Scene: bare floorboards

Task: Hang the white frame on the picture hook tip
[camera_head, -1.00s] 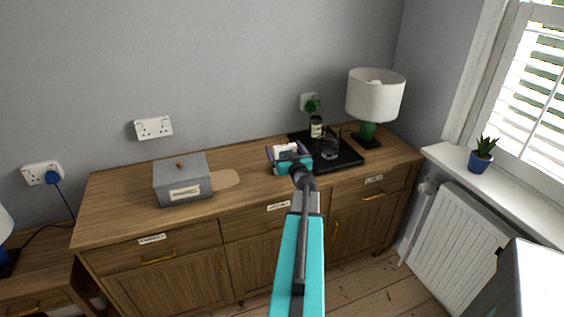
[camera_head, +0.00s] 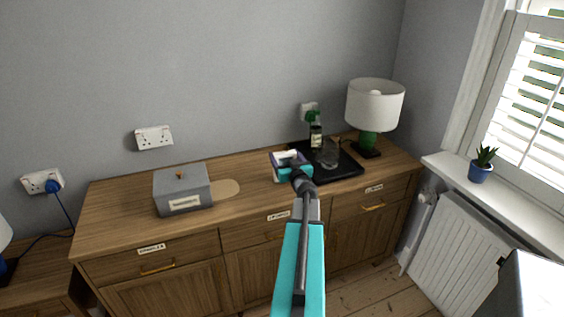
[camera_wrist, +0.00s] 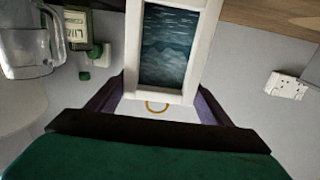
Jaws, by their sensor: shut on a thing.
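My gripper (camera_wrist: 158,105) is shut on the white frame (camera_wrist: 201,45), with a dark purple finger on each side of it. In the wrist view the frame has a white border around a blue-grey sea picture, and a gold ring (camera_wrist: 157,106) shows on its white end nearest my gripper. In the head view my gripper (camera_head: 291,168) and a small white part of the frame (camera_head: 287,155) are over the sideboard, largely hidden by my wrist. I cannot tell the gap to the sideboard or wall. I cannot make out the picture hook in either view.
The wooden sideboard (camera_head: 130,215) carries a grey box (camera_head: 182,190), a black tray (camera_head: 345,171) with a glass jug (camera_head: 329,153) and a bottle (camera_head: 316,136), and a lamp (camera_head: 375,105). Wall sockets (camera_head: 153,138) are behind. The wall above is bare.

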